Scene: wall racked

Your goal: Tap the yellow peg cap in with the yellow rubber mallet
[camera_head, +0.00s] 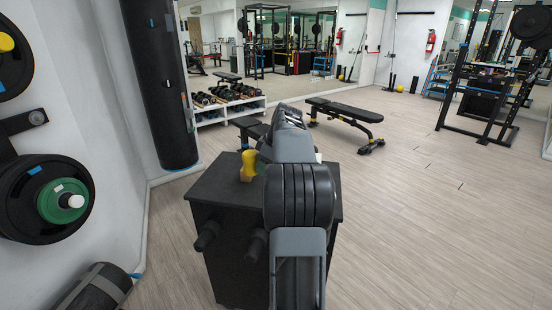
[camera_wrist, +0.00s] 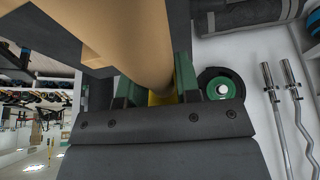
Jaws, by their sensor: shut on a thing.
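The mallet shows in the head view as a yellow piece (camera_head: 249,160) with a tan part by it, above the black cabinet. In the wrist view the mallet (camera_wrist: 140,40) is a large tan cylinder close to the camera, with a bit of yellow between the jaws. My gripper (camera_wrist: 158,97) is shut on it with green-sided fingers; in the head view my own arm mostly hides the gripper. A yellow peg cap (camera_head: 6,42) shows at the left edge of the head view, in front of a black plate on the wall, well apart from the mallet. How far it sticks out is unclear.
A black cabinet (camera_head: 215,190) with dark pegs stands before me. A green plate (camera_head: 62,200) with a white-ended peg hangs low on the left wall. A punching bag (camera_head: 162,85) hangs behind it. A bench (camera_head: 345,113) stands farther back. The floor on the right is clear.

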